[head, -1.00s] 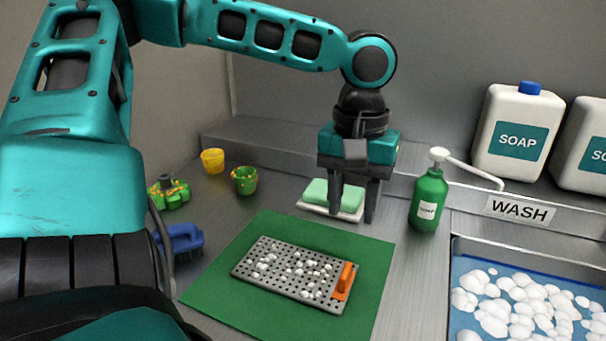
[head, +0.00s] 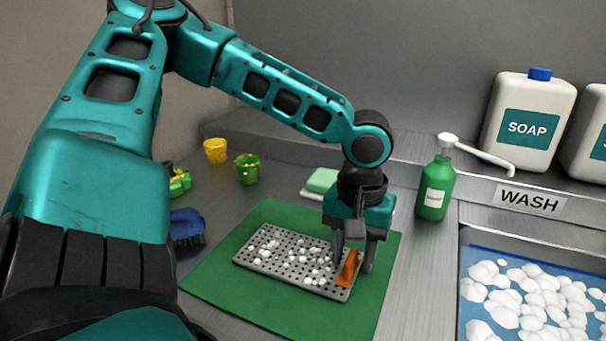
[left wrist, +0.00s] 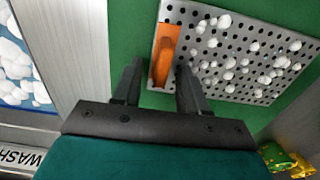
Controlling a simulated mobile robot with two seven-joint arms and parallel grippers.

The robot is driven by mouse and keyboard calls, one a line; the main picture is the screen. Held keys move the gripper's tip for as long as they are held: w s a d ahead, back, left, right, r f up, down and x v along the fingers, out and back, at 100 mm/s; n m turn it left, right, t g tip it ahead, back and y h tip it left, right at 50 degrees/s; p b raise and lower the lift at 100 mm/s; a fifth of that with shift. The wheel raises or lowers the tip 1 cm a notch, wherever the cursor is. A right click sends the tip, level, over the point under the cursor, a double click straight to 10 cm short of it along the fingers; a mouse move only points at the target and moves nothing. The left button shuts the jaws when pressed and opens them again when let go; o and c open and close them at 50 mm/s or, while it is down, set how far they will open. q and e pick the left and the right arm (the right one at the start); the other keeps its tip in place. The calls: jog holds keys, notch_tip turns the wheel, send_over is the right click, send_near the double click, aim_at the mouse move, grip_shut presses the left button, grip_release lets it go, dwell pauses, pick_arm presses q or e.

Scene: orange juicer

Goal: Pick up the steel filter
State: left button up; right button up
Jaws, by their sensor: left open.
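The steel filter (head: 278,252) is a flat grey perforated plate lying on a green mat (head: 222,279), with white foam blobs on it. Its orange handle (head: 348,269) is at the right end. My left gripper (head: 353,267) is open right at the handle, with one finger on each side of it in the head view. In the left wrist view, the orange handle (left wrist: 165,55) lies ahead, between the lines of the two open fingers (left wrist: 158,78). I cannot tell whether a finger touches it. My right gripper is not in view.
A green soap bottle (head: 435,188) stands to the right of the gripper, beside the foamy wash basin (head: 530,238). A sponge (head: 322,180) lies behind.

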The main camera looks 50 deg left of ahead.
pick_arm(q)
jog(key=shift+c, duration=0.4)
grip_shut()
